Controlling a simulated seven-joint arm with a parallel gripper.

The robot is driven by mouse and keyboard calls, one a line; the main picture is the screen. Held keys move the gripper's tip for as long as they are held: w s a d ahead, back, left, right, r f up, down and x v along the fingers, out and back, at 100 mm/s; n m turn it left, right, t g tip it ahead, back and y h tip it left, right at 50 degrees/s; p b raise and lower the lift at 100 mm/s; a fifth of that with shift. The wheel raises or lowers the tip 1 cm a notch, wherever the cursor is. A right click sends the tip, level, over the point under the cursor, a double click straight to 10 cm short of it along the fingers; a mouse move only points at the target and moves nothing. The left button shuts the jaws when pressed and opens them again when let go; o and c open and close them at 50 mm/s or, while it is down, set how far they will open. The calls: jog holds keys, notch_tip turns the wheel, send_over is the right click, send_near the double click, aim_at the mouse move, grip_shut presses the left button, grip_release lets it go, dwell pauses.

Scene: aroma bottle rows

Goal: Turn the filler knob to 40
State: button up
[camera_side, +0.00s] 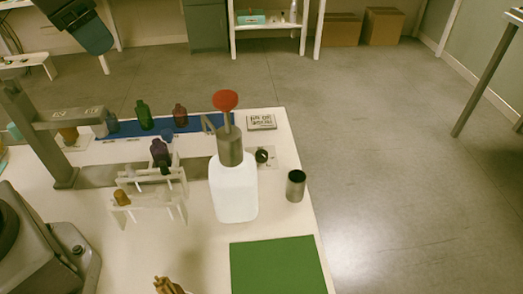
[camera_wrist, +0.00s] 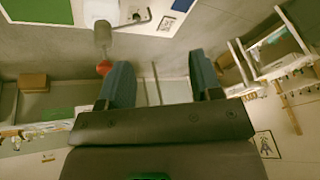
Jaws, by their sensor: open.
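A small round black knob (camera_side: 261,155) sits on a pale plate on the white table, just right of the white jug (camera_side: 235,190). It also shows small at the top of the wrist view (camera_wrist: 137,15). Its scale and setting are too small to read. The jug has a grey metal top (camera_side: 230,146) with a red ball (camera_side: 225,99) on a stem above it. My gripper (camera_side: 97,42) is high at the upper left of the side view, far from the knob. In the wrist view my gripper (camera_wrist: 160,64) is open and empty, its two blue fingers apart.
A metal cup (camera_side: 296,186) stands right of the jug, a green mat (camera_side: 277,266) in front. White racks (camera_side: 150,190) and several coloured bottles stand left, with a grey post and arm (camera_side: 60,135). A printed card (camera_side: 261,122) lies behind the knob.

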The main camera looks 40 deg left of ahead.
jog(key=w+d+f+m+g, duration=0.1)
jog(key=w+d+f+m, duration=0.1)
jog(key=w, duration=0.5)
jog(key=m+g+h, duration=0.1)
jog(key=m+g, duration=0.2)
jog(key=m, duration=0.2)
send_over(261, 153)
notch_tip(261, 153, down, 21)
notch_tip(261, 153, down, 13)
jog(key=shift+d+f, duration=0.1)
jog(key=shift+f, duration=0.1)
jog(key=c, duration=0.9)
